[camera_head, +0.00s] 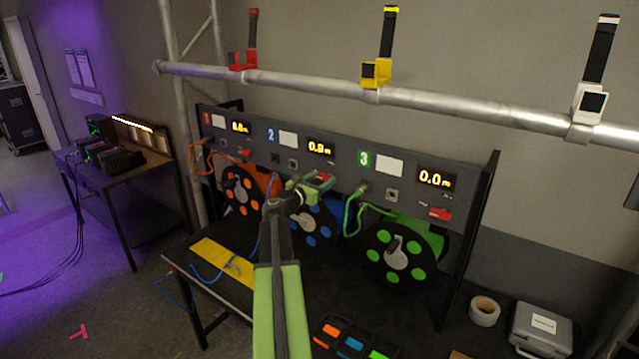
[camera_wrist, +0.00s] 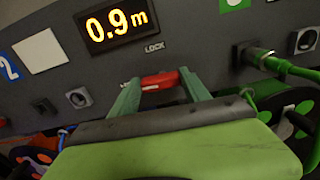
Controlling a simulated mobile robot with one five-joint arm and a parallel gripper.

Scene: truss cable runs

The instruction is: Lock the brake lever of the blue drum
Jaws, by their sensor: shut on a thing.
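The blue drum (camera_head: 322,228) sits under panel section 2, partly hidden behind my arm. The red brake lever (camera_wrist: 159,81) lies below that display, near the word LOCK. My gripper (camera_wrist: 160,88) is shut on the red lever, with one green finger at each side of it. In the head view my gripper (camera_head: 316,186) is at the panel, in front of the lever. The lever appears to lie roughly level; its exact setting is hard to tell.
An orange drum (camera_head: 243,190) stands left and a green drum (camera_head: 402,254) right, with their own red levers. Blue cable (camera_head: 213,275) lies over a yellow strip (camera_head: 222,262) on the table. A tape roll (camera_head: 484,311) and grey case (camera_head: 541,331) stand at the right.

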